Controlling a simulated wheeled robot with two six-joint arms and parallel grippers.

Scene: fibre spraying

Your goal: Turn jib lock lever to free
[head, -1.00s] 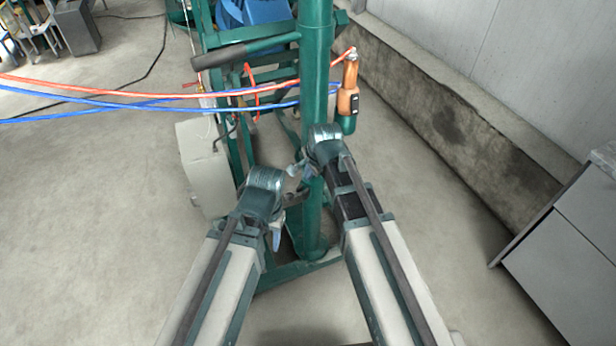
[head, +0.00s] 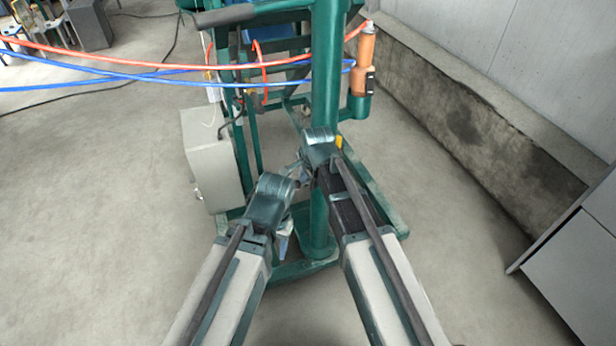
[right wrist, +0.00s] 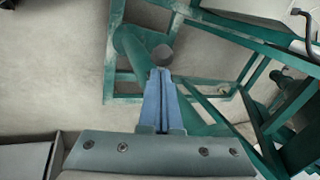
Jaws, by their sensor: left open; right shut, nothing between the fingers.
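The green post (head: 325,90) stands upright ahead of me in the head view. A dark round knob (right wrist: 163,55) shows just beyond my right fingertips in the right wrist view; it may be the end of the jib lock lever, but I cannot tell, nor whether it touches them. My right gripper (right wrist: 160,73) is shut and empty, its blue fingers together beside the post. In the head view it is (head: 298,172) mostly hidden behind its own wrist. My left gripper (head: 285,242) is open, lower and left of the post. A small yellow part (head: 339,142) shows behind my right wrist.
Red and blue hoses (head: 180,70) cross at the upper left. An orange-handled tool (head: 364,62) stands right of the post. A grey box (head: 212,155) is at left, a grey cabinet (head: 585,240) at far right. The green base frame (head: 300,268) spreads over the floor.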

